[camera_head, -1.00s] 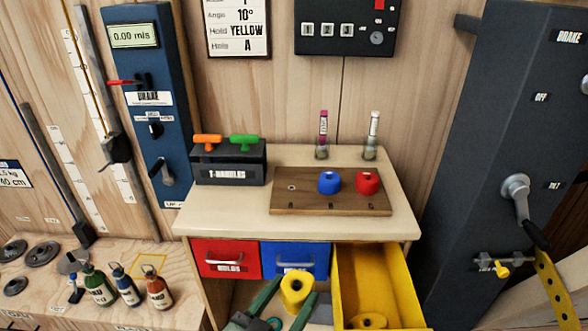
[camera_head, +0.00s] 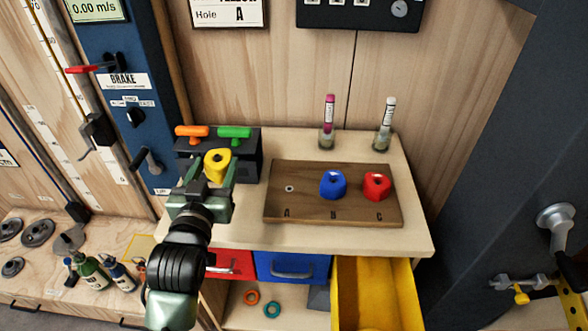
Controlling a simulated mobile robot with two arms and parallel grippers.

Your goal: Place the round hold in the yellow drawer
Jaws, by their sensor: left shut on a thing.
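My left gripper (camera_head: 203,190) is shut on a yellow hold (camera_head: 217,165) with a dark hole in its top. It holds it in front of the T-handles box, left of the wooden board (camera_head: 305,213). On the board, a blue hold (camera_head: 333,185) sits by B and a red hold (camera_head: 377,185) by C; the spot by A shows only a small fitting. The yellow drawer (camera_head: 415,290) is open at the lower right, its front part cut off by the frame edge. No hold shows in its visible part. My right gripper is out of view.
The T-handles box (camera_head: 250,150) stands behind my gripper. Two vials, one with a pink top (camera_head: 328,122) and one with a white top (camera_head: 384,125), stand behind the board. The blue drawer (camera_head: 290,262) and red drawer (camera_head: 232,264) are shut.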

